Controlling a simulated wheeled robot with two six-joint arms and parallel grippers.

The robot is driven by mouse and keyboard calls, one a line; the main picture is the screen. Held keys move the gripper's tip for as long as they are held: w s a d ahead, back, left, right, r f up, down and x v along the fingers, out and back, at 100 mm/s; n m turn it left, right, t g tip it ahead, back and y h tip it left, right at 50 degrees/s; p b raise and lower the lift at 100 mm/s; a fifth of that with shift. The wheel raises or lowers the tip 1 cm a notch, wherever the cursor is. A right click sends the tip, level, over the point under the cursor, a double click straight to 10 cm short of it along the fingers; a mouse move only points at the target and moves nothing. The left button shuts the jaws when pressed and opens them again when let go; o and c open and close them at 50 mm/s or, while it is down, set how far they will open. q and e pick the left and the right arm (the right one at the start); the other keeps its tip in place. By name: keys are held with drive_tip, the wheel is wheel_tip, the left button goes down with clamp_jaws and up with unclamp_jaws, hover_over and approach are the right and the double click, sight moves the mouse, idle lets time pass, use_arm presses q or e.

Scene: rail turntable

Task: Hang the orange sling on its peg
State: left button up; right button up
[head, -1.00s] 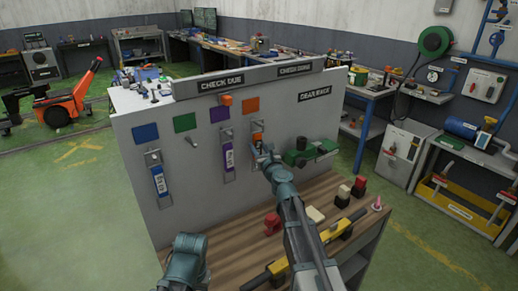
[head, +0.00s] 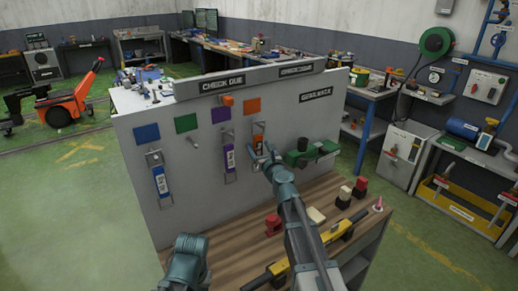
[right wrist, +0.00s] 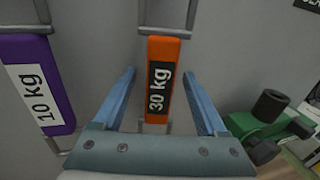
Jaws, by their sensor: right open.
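The orange sling (right wrist: 166,48) with its black "30 kg" label hangs upright against the grey board, a grey link above it. In the head view the sling (head: 258,144) is below the orange square (head: 252,105). My right gripper (right wrist: 160,74) is open, one finger on each side of the sling, with visible gaps. In the head view the right gripper (head: 265,157) is just in front of the board at the sling's lower part. The peg's contact with the link is too small to tell. My left gripper is out of view.
A purple 10 kg sling (right wrist: 38,85) hangs to the left. A blue sling (head: 160,181) hangs farther left. A green clamp-like fixture (head: 303,155) sticks out from the board at the right. The wooden bench (head: 325,197) below holds small blocks and a yellow level-like bar (head: 343,228).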

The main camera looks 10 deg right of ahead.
drive_tip(key=s+d, duration=0.1)
drive_tip(key=s, duration=1.3)
drive_tip(key=s+a+f+n+g+y, duration=0.2)
drive_tip(key=a+f+n+g+y, duration=0.1)
drive_tip(key=a+n, duration=0.5)
drive_tip(key=s+a+f+n+g+y, duration=0.2)
drive_tip(key=a+f+n+g+y, duration=0.1)
drive_tip(key=a+n, duration=0.45)
drive_tip(key=s+a+f+n+g, duration=0.5)
drive_tip(key=s+a+f+n, duration=0.2)
drive_tip(key=f+n, duration=0.15)
drive_tip(key=s+d+f+n+g+h, duration=0.3)
drive_tip(key=s+n+h, duration=0.1)
drive_tip(key=s+n, duration=0.3)
drive_tip(key=s+d+f+n+g+h, duration=0.3)
drive_tip(key=s+f+n+g+h, duration=0.1)
drive_tip(key=s+n, duration=0.3)
drive_tip(key=shift+f+n+h, duration=0.15)
drive_tip(key=shift+n+h, duration=0.25)
drive_tip(key=shift+h, duration=0.1)
